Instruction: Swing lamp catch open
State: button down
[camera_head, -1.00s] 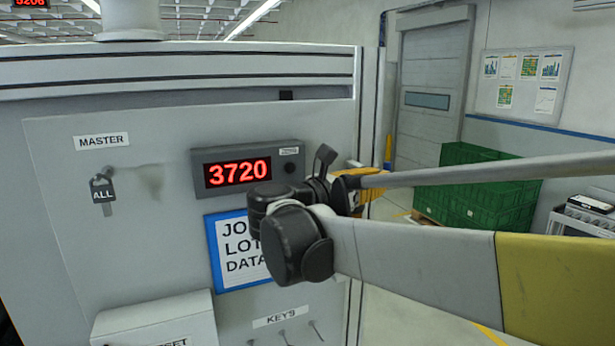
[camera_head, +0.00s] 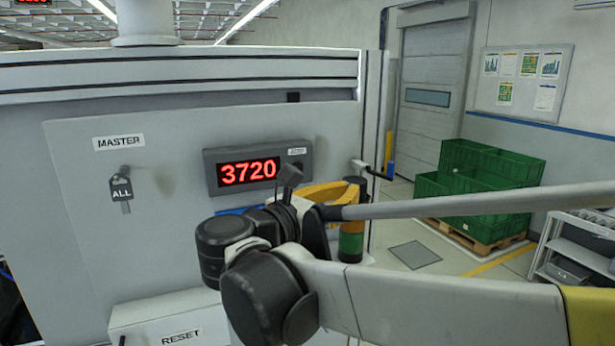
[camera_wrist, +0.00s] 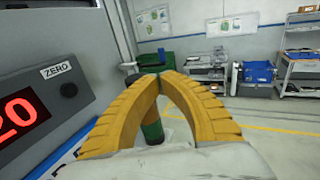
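A stack lamp (camera_head: 351,243) with a dark top and green and orange-red bands stands by the right edge of the grey cabinet. In the wrist view the lamp (camera_wrist: 152,130) shows through the gap below my fingertips. A small catch with a black lever (camera_head: 376,173) sits on the cabinet edge above and right of the lamp; I cannot tell whether it is the lamp catch. My gripper (camera_head: 345,191) has yellow fingers overlapping the lamp's upper part in the head view. In the wrist view my gripper's (camera_wrist: 159,76) fingertips meet, with nothing visible between them. Contact with the lamp is unclear.
Green crates (camera_head: 480,195) on a pallet and a grey shelf cart (camera_head: 585,250) stand right.

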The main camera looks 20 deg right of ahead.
aim_at(381, 175)
jog(key=p+x, duration=0.2)
jog(key=x, duration=1)
jog(key=shift+w+a+p, duration=0.1)
jog(key=shift+w+p, duration=0.1)
jog(key=shift+p, duration=0.2)
jog(key=shift+w+d, duration=0.15)
jog(key=shift+d, duration=0.25)
jog(key=shift+f, duration=0.1)
jog(key=shift+w+d, duration=0.15)
jog(key=shift+d, duration=0.45)
